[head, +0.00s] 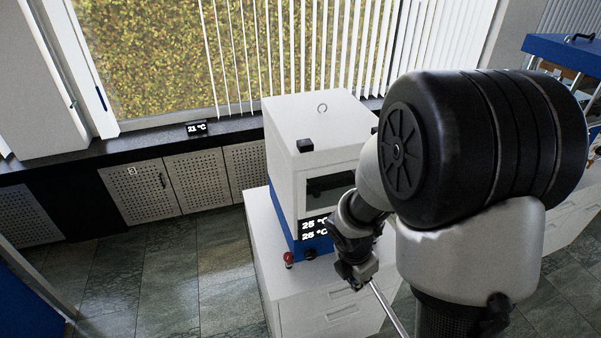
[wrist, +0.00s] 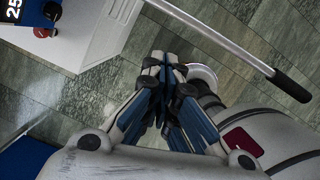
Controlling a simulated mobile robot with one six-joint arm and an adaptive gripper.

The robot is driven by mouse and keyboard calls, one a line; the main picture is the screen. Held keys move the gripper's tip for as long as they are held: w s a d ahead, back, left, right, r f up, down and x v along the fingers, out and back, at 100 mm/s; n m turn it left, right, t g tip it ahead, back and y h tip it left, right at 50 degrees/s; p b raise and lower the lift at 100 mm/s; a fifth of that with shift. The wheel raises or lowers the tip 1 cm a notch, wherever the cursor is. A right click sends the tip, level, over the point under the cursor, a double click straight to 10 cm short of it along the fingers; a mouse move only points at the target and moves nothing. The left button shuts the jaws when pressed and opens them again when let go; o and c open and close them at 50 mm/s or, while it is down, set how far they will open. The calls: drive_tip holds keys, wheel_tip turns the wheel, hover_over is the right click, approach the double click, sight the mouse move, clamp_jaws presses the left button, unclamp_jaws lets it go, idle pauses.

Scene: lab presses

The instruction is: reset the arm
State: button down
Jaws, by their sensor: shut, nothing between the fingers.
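My gripper (wrist: 172,62) shows in the wrist view with its blue-and-grey fingers drawn together and nothing between them. It points out over the tiled floor, and no object touches its tips that I can see. In the head view my arm (head: 440,150) is bent in the right half, with its wrist in front of the white press's right side. The fingers cannot be made out there.
A white press (head: 330,128) with "25 °C" displays stands on a white drawer cabinet (head: 335,300). A metal lever (wrist: 215,38) with a black grip crosses near my gripper. A blue-topped machine (head: 565,50) is at far right. Floor (head: 165,275) is clear at left.

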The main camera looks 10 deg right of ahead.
drive_tip(key=s+a+r+m+t+y+b, duration=0.1)
drive_tip(key=s+a+r+m+b, duration=0.2)
drive_tip(key=s+m+b, duration=0.4)
drive_tip(key=s+a+r+m+t+y+b, duration=0.1)
drive_tip(key=s+a+r+m+b, duration=0.3)
drive_tip(key=m, duration=1.1)
drive_tip(key=s+t+b, duration=0.1)
drive_tip(key=s+b, duration=0.2)
drive_tip(key=s, duration=0.1)
drive_tip(key=shift+s+a+r+m+t+y+b, duration=0.25)
drive_tip(key=shift+s+a+m+t+y+b, duration=0.05)
drive_tip(key=shift+s, duration=0.1)
drive_tip(key=shift+d, duration=0.15)
